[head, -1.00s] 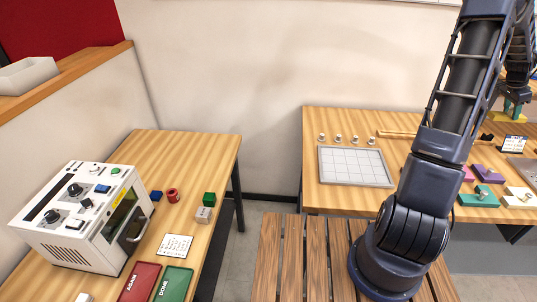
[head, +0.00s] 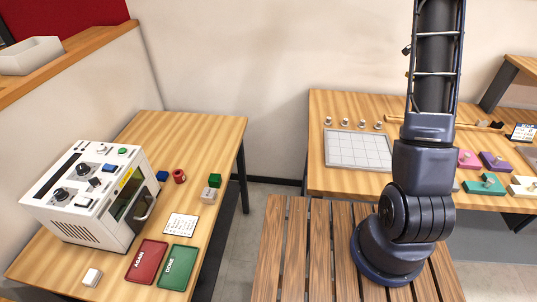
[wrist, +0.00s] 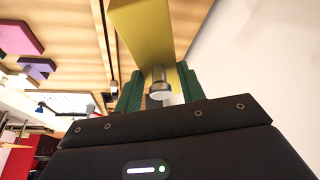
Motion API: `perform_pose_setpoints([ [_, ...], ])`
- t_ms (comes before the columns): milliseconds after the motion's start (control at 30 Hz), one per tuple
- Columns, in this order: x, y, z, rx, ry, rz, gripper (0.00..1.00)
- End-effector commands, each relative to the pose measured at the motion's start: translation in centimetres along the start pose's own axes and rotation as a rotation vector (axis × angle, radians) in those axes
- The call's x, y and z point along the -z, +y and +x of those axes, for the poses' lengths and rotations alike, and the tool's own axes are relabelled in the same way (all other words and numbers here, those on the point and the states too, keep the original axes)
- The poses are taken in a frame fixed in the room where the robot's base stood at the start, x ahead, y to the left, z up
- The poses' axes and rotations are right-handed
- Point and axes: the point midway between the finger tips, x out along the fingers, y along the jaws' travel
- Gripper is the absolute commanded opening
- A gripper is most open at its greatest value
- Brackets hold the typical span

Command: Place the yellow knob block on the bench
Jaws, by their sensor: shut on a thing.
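The yellow knob block (wrist: 143,32) shows close up in the wrist view, with a round metal knob (wrist: 158,84) facing my gripper. My gripper (wrist: 160,88) has its green fingers on both sides of the knob and is shut on it. Part of the block runs out of the top of the view. In the head view my arm rises out of the top edge, so the gripper and block are hidden there. A wooden bench (head: 335,184) stands at the right of the head view. Another wooden worktop (head: 150,262) stands at the left.
The right bench carries a grid plate (head: 359,149), several small metal knobs, and purple (head: 494,161), pink (head: 467,158), green (head: 485,185) and cream (head: 525,187) knob blocks. A white laser marker (head: 90,195), red tray (head: 147,261) and green tray (head: 178,267) occupy the left worktop.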

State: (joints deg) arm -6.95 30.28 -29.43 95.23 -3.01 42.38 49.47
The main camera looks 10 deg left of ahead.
Motion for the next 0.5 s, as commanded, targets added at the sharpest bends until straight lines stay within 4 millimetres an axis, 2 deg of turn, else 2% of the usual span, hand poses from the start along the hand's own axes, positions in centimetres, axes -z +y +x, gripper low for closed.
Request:
perform_pose_setpoints([
  [33, -1.8, -1.8, -0.6, 0.011, 0.000, -0.028, 0.15],
  [200, -7.1, -6.7, -2.5, 0.043, 0.000, -0.106, 0.15],
  [500, -17.5, -13.9, -6.3, 0.100, 0.000, -0.243, 0.15],
])
